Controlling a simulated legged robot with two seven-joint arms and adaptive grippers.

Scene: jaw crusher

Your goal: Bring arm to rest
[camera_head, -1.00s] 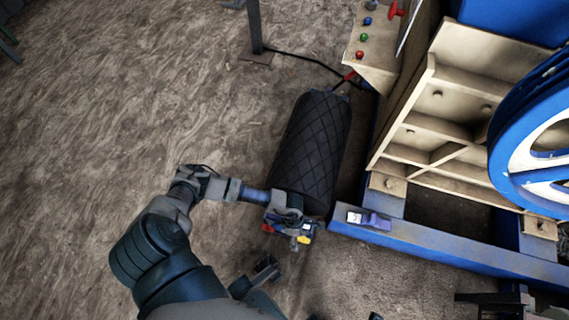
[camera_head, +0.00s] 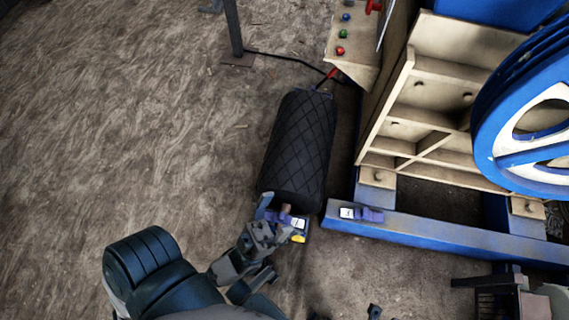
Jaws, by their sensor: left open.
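My left arm comes in from the lower left, its dark rounded shoulder part low in the picture. My left gripper (camera_head: 264,234) is open, just below the near end of a black, diamond-patterned roller (camera_head: 299,145). A small purple device with a white face (camera_head: 292,220) lies by that end of the roller, partly behind the gripper. I cannot tell whether the gripper touches it.
A blue beam (camera_head: 430,232) carries another purple-and-white device (camera_head: 361,214). The cream crusher frame (camera_head: 440,62) and blue flywheel (camera_head: 525,158) stand at the right. A panel with coloured buttons (camera_head: 343,44) is at the top. The brown floor (camera_head: 120,110) at left is clear.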

